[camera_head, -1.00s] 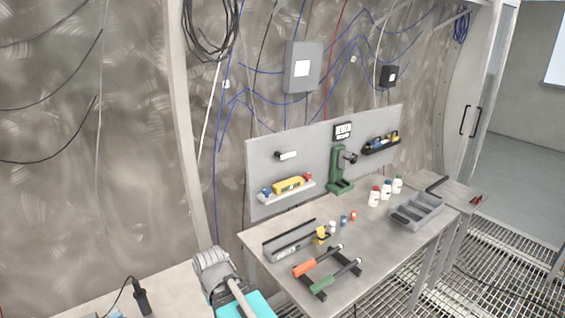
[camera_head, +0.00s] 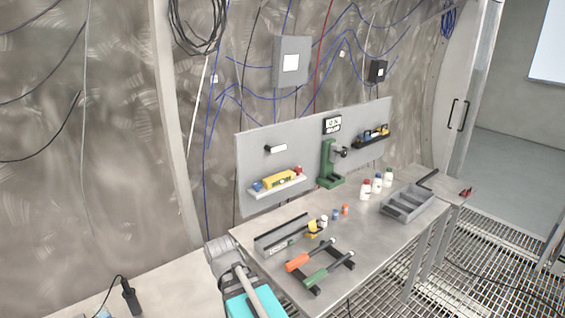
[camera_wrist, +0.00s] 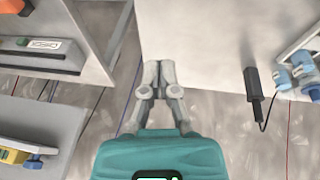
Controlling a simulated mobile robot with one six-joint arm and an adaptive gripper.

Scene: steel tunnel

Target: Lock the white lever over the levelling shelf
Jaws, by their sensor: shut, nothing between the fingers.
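The white lever (camera_head: 280,148) sits on the grey panel (camera_head: 250,165), pointing right from a small black mount at its left end. It lies roughly horizontal. The levelling shelf (camera_head: 263,193) is below it, a light ledge carrying a yellow spirit level (camera_head: 278,180) with blue and red items at its ends. In the wrist view the yellow level (camera_wrist: 12,155) shows at the lower left, and the lever cannot be made out. My gripper (camera_wrist: 158,70) is shut and empty, away from the panel. Its fingertips are not clear in the head view.
The metal bench (camera_head: 375,230) carries a grey channel (camera_head: 283,236), orange-handled and green-handled tools, bottles, a grey tray (camera_head: 415,207) and a green press (camera_head: 328,165). A black handheld tool (camera_head: 131,298) lies on the left surface. The wall left of the panel is clear.

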